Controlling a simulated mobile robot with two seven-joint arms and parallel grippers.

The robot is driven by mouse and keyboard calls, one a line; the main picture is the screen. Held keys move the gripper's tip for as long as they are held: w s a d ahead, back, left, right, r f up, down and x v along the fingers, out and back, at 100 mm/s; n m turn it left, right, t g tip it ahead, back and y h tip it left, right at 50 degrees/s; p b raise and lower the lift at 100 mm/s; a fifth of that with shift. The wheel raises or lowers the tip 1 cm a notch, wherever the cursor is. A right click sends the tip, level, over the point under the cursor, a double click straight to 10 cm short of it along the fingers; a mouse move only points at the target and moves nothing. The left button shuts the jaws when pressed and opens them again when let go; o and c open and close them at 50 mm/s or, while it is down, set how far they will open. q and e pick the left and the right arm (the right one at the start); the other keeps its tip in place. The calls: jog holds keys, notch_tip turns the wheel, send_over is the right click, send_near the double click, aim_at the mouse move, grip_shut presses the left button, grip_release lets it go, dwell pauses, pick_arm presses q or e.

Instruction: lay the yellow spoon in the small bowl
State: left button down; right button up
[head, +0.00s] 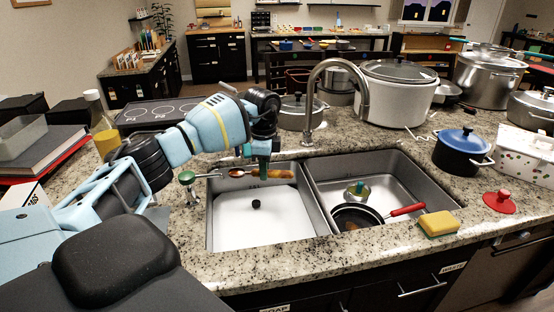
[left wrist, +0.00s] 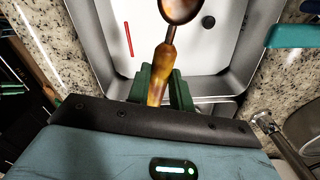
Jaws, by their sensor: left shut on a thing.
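My left gripper (head: 263,167) has green fingers and is over the back edge of the left sink basin. It is shut on the yellow spoon (head: 279,174), gripping its amber handle. The spoon's reddish-brown head points left in the head view. In the left wrist view the spoon (left wrist: 164,62) extends up between the fingers (left wrist: 162,88), its head over the white basin floor. I cannot make out a small bowl in either view. My right gripper is not in view.
A black pan (head: 350,220) with a red handle lies in the right basin. The faucet (head: 363,93) rises behind the divider. A sponge (head: 438,224) and a blue-lidded pot (head: 463,150) are at right. The left basin (head: 240,230) is mostly clear; a red stick (left wrist: 128,39) lies there.

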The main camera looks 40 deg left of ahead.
pick_arm(q)
jog(key=shift+w, duration=0.2)
jog(key=shift+s+r, duration=0.1)
jog(key=shift+s, duration=0.1)
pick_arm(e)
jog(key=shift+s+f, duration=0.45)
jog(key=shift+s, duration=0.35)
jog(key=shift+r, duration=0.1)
